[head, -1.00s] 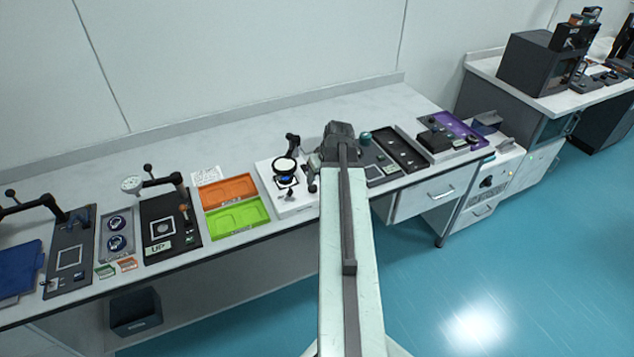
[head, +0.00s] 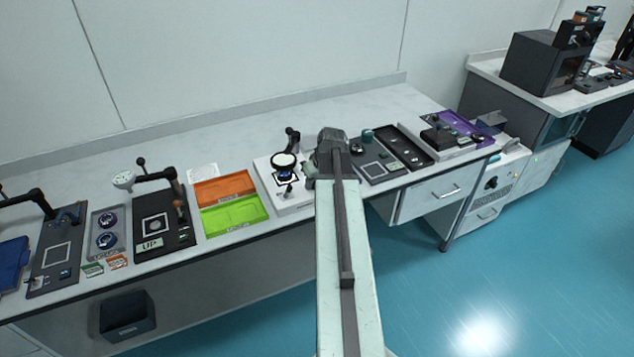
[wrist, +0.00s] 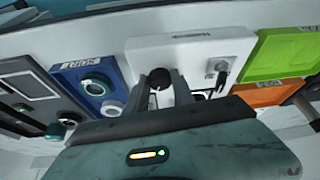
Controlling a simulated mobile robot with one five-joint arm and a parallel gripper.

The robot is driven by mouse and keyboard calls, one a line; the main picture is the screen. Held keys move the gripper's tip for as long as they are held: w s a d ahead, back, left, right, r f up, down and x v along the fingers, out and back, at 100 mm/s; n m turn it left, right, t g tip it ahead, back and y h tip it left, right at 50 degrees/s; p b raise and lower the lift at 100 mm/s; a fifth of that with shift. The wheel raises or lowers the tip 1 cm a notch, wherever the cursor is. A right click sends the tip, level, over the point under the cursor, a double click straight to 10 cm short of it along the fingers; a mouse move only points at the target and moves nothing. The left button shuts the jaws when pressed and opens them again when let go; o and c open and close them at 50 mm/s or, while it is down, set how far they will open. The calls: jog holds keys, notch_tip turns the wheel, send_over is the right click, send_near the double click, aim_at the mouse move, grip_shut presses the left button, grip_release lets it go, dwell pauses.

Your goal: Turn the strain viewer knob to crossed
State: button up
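The strain viewer (head: 297,201) is a white base with a black stand and a round plate, left of my arm in the head view. In the wrist view its white base (wrist: 190,50) shows upside down, with a small grey lever (wrist: 218,68) on it. A dark round knob (wrist: 158,78) shows between the fingers of my gripper (wrist: 161,86), which are apart. I cannot tell whether the fingers surround the knob or hover above it. In the head view my wrist hides the knob and fingertips. The knob's setting is not readable.
Orange (head: 226,190) and green (head: 234,215) trays lie left of the viewer. A blue tray (wrist: 72,72) with round pieces lies close on the other side in the wrist view. Black panels and a purple tray (head: 462,126) stand further right.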

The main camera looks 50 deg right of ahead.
grip_shut()
jog(key=shift+d, duration=0.45)
jog(key=shift+a+m, duration=0.3)
jog(key=shift+a, duration=0.05)
jog(key=m+h, duration=0.1)
jog(key=m, duration=0.3)
jog(key=shift+a+g+h, duration=0.15)
jog(key=shift+g+h, duration=0.25)
jog(key=m, duration=0.2)
jog(key=m+g+h, duration=0.1)
jog(key=m, duration=0.1)
jog(key=shift+w+m, duration=0.2)
jog(key=shift+m, duration=0.2)
jog(key=shift+a+m+g+h, duration=0.1)
jog(key=shift+m+g+h, duration=0.2)
jog(key=shift+m+g, duration=1)
jog(key=shift+s+m+t, duration=0.1)
jog(key=shift+m+t, duration=0.3)
jog(key=shift+m, duration=0.1)
jog(key=o, duration=0.9)
grip_release()
jog(key=shift+c, duration=0.2)
